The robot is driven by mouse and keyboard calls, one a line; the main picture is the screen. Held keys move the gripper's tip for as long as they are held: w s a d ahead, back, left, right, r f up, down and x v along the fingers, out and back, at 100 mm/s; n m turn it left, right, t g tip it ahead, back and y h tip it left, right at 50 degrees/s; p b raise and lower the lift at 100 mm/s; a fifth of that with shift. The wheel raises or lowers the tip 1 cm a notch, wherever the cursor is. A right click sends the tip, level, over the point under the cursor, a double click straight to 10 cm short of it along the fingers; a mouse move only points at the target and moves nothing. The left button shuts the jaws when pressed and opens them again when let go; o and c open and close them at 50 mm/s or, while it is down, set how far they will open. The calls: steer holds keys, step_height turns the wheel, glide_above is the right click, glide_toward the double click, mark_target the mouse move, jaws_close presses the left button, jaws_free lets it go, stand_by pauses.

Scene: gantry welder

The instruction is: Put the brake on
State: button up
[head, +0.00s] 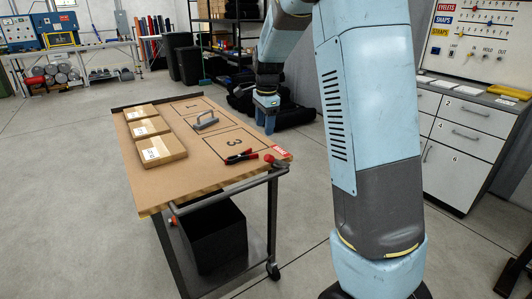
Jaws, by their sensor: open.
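A wheeled cart (218,182) with a brown top stands in front of me. A red knob (275,160) sits at its near right corner, beside a red-and-white label (281,152); I cannot tell for sure whether this is the brake lever or how it is set. A second red knob (173,207) is at the left end of the cart's push bar. A caster (272,269) shows below the near right leg. My gripper (266,126) is open and empty, pointing down past the cart's right edge, apart from the red knob. The arm hides the area to its right.
Three cardboard boxes (163,151), a grey handle-shaped part (205,121) and a red-and-black clamp (241,156) lie on the cart top. A black bin (213,238) stands underneath. White drawers (462,135) stand at right. Floor left of the cart is clear.

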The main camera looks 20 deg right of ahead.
mark_target(268, 155)
steer(key=f, duration=0.4)
steer(key=d+f, duration=0.1)
steer(key=f, duration=0.3)
steer(key=w+f, duration=0.1)
steer(key=f, duration=0.2)
steer(key=shift+w+d+f, duration=0.1)
steer(key=shift+d+f, duration=0.3)
steer(key=shift+w+f, duration=0.1)
steer(key=shift+f, duration=0.75)
steer(key=shift+c, duration=0.3)
